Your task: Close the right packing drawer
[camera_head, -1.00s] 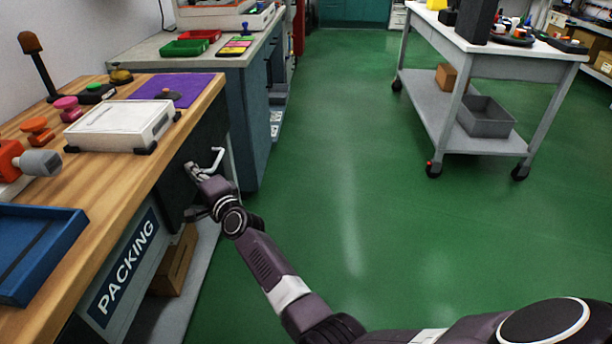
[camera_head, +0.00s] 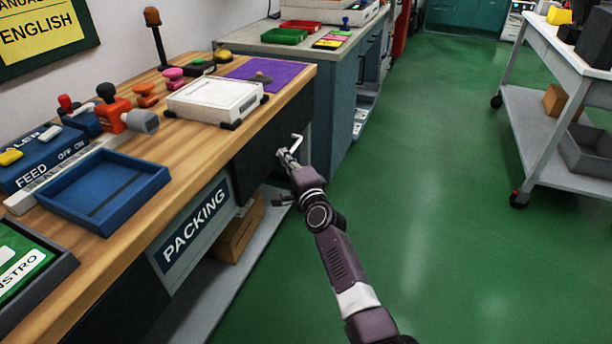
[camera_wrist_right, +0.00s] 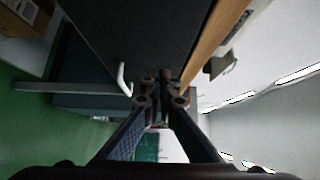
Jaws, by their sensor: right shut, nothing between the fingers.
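The right packing drawer (camera_head: 262,143) has a dark front under the far end of the wooden packing bench. Its front looks about level with the bench edge; any small gap is hard to tell. Its pale bar handle (camera_head: 297,143) sticks out at the front and also shows in the right wrist view (camera_wrist_right: 122,78). My right gripper (camera_head: 284,156) is shut and empty, with its fingertips close to the drawer front beside the handle. Whether they touch is unclear. In the right wrist view the gripper (camera_wrist_right: 160,92) points along the dark panel. My left gripper is out of view.
The wooden bench (camera_head: 190,138) carries a white scale (camera_head: 215,98), a blue tray (camera_head: 105,190) and several stamps. A panel marked PACKING (camera_head: 195,225) is nearer me. A cardboard box (camera_head: 238,232) sits on the lower shelf. Green floor (camera_head: 420,200) is open to the right.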

